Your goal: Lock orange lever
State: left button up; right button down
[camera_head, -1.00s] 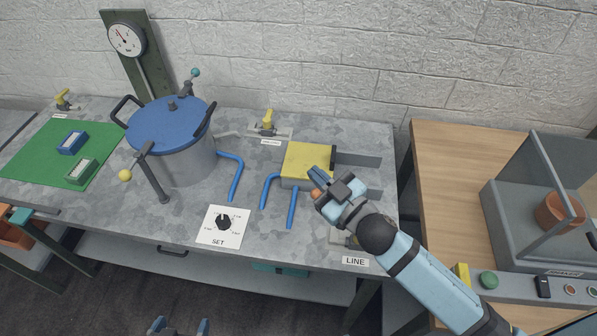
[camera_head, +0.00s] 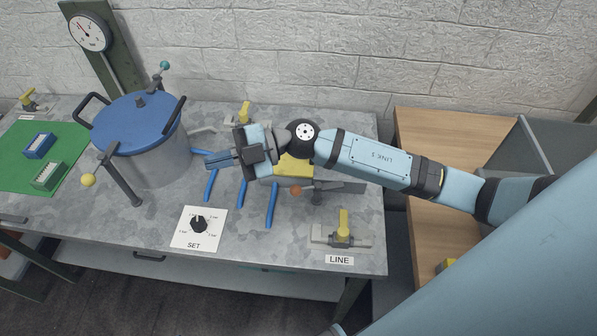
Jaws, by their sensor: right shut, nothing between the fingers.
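The orange lever shows as an orange ball knob (camera_head: 296,190) on a dark arm that runs right to a short post, in front of the yellow-topped block (camera_head: 293,168). My right gripper (camera_head: 208,160) is shut and empty. Its fingers point left, above the blue pipes and just right of the pot. It is up and left of the orange knob and apart from it. My right wrist hides much of the yellow block. My left gripper is not in view.
A pot with a blue lid (camera_head: 140,122) and a yellow-knobbed lever (camera_head: 88,180) stands at left. A SET dial (camera_head: 199,227) and a LINE valve with yellow handle (camera_head: 343,228) sit near the front edge.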

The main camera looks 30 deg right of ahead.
jog(key=w+d+f+n+g+h, duration=0.2)
jog(key=d+f+g+h, duration=0.3)
jog(key=d+f+h, duration=0.25)
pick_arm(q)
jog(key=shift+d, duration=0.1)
pick_arm(e)
jog(key=m+g+h, duration=0.1)
jog(key=m+h, duration=0.1)
jog(key=h, duration=0.5)
send_near(317, 187)
jog(key=w+a+r, duration=0.1)
jog(key=w, duration=0.1)
jog(key=w+a+r, duration=0.1)
jog(key=r, duration=0.1)
jog(key=shift+w+a+r, duration=0.35)
jog(key=shift+w+a, duration=0.05)
pick_arm(q)
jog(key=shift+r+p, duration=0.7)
jog(key=shift+p, duration=0.05)
pick_arm(e)
jog(key=x, duration=1)
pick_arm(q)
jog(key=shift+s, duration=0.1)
pick_arm(e)
jog(key=shift+s+n, duration=0.1)
jog(key=shift+n, duration=0.2)
